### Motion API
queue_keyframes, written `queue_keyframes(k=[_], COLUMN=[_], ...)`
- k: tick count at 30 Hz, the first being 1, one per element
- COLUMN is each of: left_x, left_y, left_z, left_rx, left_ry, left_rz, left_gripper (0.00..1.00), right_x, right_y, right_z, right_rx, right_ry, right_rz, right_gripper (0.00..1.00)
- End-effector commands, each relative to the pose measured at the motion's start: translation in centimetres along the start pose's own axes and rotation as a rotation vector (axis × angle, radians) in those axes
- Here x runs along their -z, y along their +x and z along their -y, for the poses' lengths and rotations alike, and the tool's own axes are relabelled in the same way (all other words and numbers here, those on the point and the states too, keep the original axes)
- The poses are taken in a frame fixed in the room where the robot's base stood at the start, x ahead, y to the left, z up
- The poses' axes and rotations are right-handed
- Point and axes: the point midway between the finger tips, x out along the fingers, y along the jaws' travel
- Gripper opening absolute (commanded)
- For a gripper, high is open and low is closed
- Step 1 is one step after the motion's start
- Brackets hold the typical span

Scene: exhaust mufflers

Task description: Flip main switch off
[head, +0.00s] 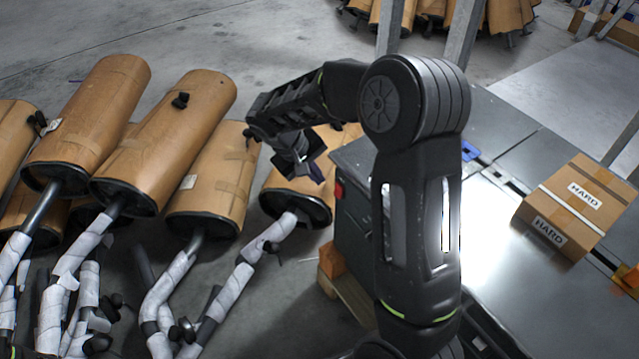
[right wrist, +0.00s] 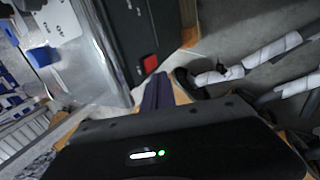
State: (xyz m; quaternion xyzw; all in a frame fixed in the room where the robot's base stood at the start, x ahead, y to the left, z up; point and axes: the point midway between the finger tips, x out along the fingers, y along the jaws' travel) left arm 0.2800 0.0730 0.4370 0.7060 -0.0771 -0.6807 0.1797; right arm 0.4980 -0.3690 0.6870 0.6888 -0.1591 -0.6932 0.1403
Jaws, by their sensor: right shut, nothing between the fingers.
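The main switch looks like a small red part (head: 338,189) on the dark side of the machine cabinet (head: 357,228), below the metal worktop. It also shows in the right wrist view (right wrist: 150,63) as a red block on the black panel. My right gripper (head: 316,172) is in front of the cabinet side, a little above and left of the red part. Its dark purple fingers are shut and empty; they also show in the right wrist view (right wrist: 157,92), just below the red part. They look apart from it. The switch's exact position cannot be read. My left gripper is not in view.
A cardboard box marked HARD (head: 575,207) sits on the metal worktop (head: 515,265). Several wrapped mufflers (head: 165,140) with pipes lie at the left, close to my right gripper. A wooden pallet (head: 350,295) is on the floor by the cabinet.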

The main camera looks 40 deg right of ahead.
Motion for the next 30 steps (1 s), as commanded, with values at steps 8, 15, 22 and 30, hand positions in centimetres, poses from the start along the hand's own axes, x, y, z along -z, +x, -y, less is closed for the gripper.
queue_keyframes(k=[8,15,22,30], left_x=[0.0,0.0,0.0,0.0], left_y=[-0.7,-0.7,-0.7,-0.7], left_z=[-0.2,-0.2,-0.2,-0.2], left_rx=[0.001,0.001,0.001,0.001], left_ry=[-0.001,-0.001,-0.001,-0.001], left_rz=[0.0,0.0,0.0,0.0], left_gripper=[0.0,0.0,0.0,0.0], right_x=[0.1,0.0,0.0,0.1], right_y=[-4.7,-5.4,-5.4,-5.3], right_z=[-1.1,-1.2,-1.2,-1.2], right_rx=[0.0,0.001,0.001,0.003], right_ry=[-0.001,-0.002,-0.002,-0.013], right_rz=[-0.004,-0.001,-0.001,-0.006], right_gripper=[0.0,0.0,0.0,0.0])
